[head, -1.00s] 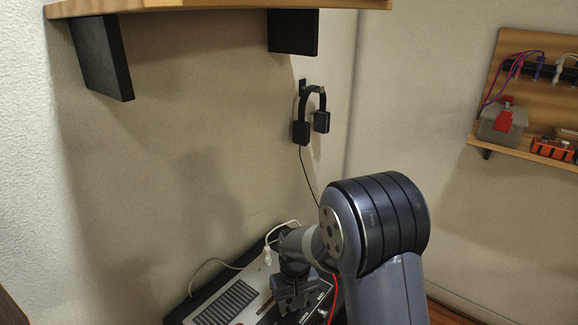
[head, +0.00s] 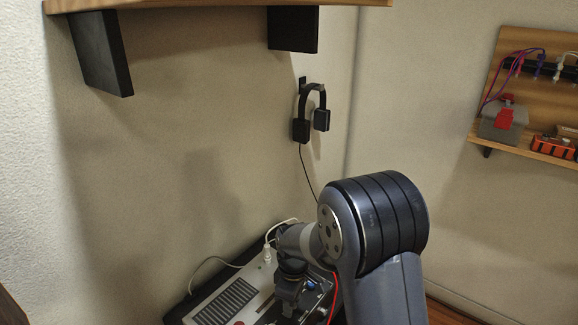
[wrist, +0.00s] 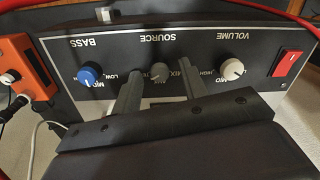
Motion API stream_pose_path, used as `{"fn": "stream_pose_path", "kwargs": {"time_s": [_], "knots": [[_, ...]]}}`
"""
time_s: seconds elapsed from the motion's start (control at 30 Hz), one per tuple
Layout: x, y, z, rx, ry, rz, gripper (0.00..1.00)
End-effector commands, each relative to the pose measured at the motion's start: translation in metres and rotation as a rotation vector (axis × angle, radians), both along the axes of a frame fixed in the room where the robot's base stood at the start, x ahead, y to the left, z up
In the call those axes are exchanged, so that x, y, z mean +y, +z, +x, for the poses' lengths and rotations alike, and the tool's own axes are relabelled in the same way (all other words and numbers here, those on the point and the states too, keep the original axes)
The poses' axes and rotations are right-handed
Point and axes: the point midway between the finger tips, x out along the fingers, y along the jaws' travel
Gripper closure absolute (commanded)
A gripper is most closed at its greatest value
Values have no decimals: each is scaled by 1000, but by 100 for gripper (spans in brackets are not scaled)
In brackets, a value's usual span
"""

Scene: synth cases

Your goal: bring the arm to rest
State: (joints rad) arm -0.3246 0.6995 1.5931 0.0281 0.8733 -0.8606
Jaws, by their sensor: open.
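My gripper (wrist: 161,72) is open in the wrist view, its two fingers apart, with nothing visibly held. The fingers reach over the panel of a control unit (wrist: 205,45), on either side of the grey SOURCE knob (wrist: 158,76) in this view. I cannot tell whether they touch it. A blue BASS knob (wrist: 91,75) is to the left and a white VOLUME knob (wrist: 231,69) to the right. In the head view my gripper (head: 292,297) is low over the unit (head: 215,308), partly hidden by my arm, which is bent at the elbow.
A red switch (wrist: 290,63) is at the panel's right. An orange box (wrist: 27,68) with cables is at the left. A red cable (head: 334,295) runs beside my arm. Headphones (head: 312,115) hang on the wall under a shelf (head: 200,4). A tool board (head: 540,80) is at right.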

Motion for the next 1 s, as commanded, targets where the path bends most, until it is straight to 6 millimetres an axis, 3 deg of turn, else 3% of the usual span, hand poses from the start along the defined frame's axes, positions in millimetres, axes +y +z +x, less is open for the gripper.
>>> {"fn": "stream_pose_path", "kwargs": {"time_s": [1.0], "knots": [[1,0,-1,-1,794,-1,59]]}}
